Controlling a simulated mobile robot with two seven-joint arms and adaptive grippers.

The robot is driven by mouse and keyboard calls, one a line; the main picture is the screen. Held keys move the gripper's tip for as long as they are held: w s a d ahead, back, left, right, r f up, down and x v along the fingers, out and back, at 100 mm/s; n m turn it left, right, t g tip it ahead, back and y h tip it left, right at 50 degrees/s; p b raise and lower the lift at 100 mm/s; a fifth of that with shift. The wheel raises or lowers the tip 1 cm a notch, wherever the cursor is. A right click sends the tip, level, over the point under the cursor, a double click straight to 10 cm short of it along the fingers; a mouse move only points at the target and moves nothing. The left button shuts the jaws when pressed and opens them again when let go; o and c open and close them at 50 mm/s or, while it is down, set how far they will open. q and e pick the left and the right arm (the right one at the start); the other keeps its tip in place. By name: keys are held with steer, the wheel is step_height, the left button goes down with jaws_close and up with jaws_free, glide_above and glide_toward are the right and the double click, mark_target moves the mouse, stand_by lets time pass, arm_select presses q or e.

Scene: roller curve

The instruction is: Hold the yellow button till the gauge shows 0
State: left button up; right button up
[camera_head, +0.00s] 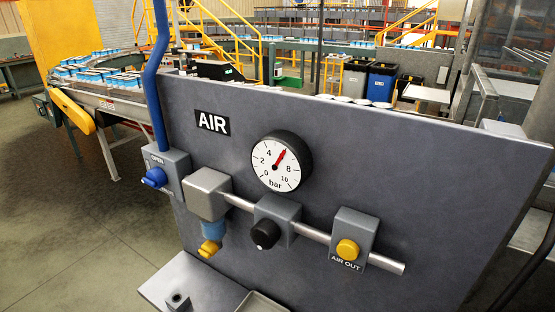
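The yellow button (347,250) sits on a grey box labelled AIR OUT, on the lower right of the grey panel (420,180). Nothing touches it. The round gauge (280,160) has a white face marked in bar and a black rim, and is mounted above and left of the button. Its red needle points up and to the right, between 4 and 8, at about 6. Neither of my grippers shows in the head view.
A blue knob (155,177) on a grey box marked OPEN is at the panel's left edge, under a blue pipe (155,80). A yellow drain knob (209,249) and a black knob (265,233) are along the silver pipe. A grey shelf (190,275) juts out below.

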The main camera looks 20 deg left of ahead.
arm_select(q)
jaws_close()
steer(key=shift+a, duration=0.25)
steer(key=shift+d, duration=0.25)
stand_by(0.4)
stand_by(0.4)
